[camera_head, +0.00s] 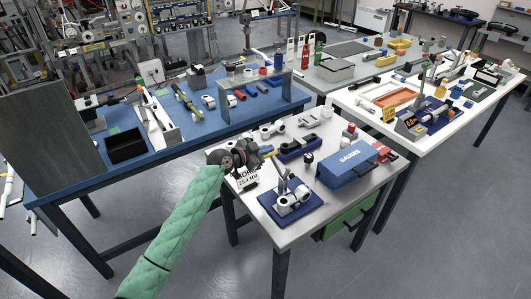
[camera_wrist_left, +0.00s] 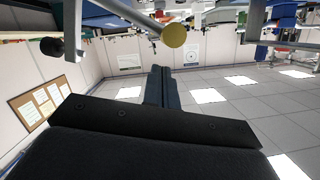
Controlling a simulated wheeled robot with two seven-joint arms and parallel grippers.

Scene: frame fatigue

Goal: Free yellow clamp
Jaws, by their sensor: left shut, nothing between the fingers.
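My left gripper (camera_head: 262,154) is at the left edge of the small front table, above the sign with "25.4 MM" (camera_head: 248,181). In the left wrist view its dark fingers (camera_wrist_left: 160,76) are together, with nothing between them. A yellow round face (camera_wrist_left: 173,36) on the end of a grey rod shows just beyond the fingertips, apart from them. I cannot tell whether it belongs to the yellow clamp. In the head view I cannot make out a yellow clamp for sure; the gripper covers part of the table. My right gripper is not in view.
The front table (camera_head: 268,225) holds a blue base (camera_head: 303,208) with white rings and an upright lever, a blue block with rings (camera_head: 291,152), and a blue GAUGES box (camera_head: 348,164). A blue table (camera_head: 190,153) stands behind left, a white table (camera_head: 356,100) behind right. Floor is clear at right.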

